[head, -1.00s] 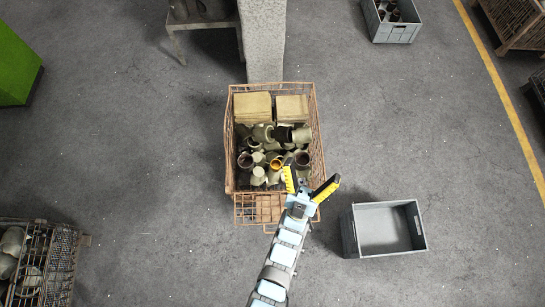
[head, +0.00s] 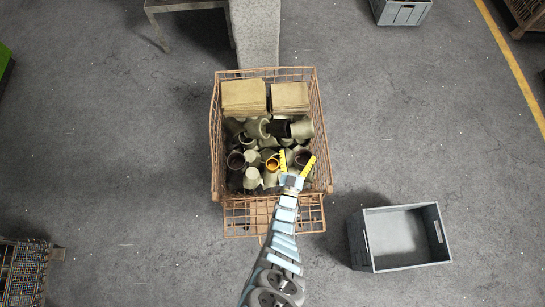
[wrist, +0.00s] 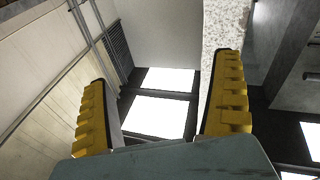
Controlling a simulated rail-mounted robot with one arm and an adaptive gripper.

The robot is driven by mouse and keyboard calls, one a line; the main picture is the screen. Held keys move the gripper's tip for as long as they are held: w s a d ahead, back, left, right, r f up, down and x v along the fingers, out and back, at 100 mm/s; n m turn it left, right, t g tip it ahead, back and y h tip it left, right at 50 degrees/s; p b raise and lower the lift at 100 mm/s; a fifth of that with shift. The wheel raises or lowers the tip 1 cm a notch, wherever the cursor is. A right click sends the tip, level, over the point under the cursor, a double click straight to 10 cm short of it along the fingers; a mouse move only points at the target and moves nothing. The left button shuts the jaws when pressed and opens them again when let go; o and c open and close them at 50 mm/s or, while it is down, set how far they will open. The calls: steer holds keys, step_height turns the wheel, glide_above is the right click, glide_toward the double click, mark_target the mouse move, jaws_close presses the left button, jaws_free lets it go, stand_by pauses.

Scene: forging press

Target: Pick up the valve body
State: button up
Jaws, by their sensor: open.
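Several grey-green valve bodies (head: 252,178) lie jumbled in a rusty wire crate (head: 215,150) in the head view. Some show dark round openings, and one has a yellow-orange ring (head: 271,163) in its mouth. I cannot tell which one the task means. My gripper (head: 298,158) is over the front right part of the crate, with its yellow fingers spread and nothing between them. It hides part of the castings below it; contact cannot be told. In the wrist view my open gripper (wrist: 163,70) shows no valve body between the fingers.
Two stacks of tan boards (head: 243,97) (head: 290,97) fill the crate's back. An empty grey bin (head: 357,242) stands on the floor at right. A concrete pillar (head: 255,35) rises behind the crate. Another wire crate (head: 25,270) is at lower left. Floor between is clear.

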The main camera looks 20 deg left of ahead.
steer(key=s+a+f+g+b, duration=0.1)
steer(key=f+b, duration=0.1)
steer(key=f, duration=0.3)
steer(key=s+a+f+g+y+b, duration=0.1)
steer(key=f+b, duration=0.2)
steer(key=f, duration=0.3)
steer(key=s+a+f+g+b, duration=0.1)
steer(key=f+g+b, duration=0.1)
steer(key=f, duration=0.3)
steer(key=n+g+y+b, duration=0.1)
steer(key=g+b, duration=0.2)
steer(key=b, duration=0.3)
glide_toward(272, 159)
steer(key=b+x, duration=0.4)
steer(key=b, duration=0.2)
steer(key=shift+w+f, duration=0.3)
steer(key=shift+w, duration=0.05)
steer(key=b+x, duration=0.3)
steer(key=x, duration=0.1)
steer(key=shift+w+a+f+b, duration=0.1)
steer(key=shift+f+b, duration=0.05)
steer(key=shift+b, duration=0.2)
steer(key=shift+w+a, duration=0.2)
steer(key=shift+w, duration=0.3)
jaws_close()
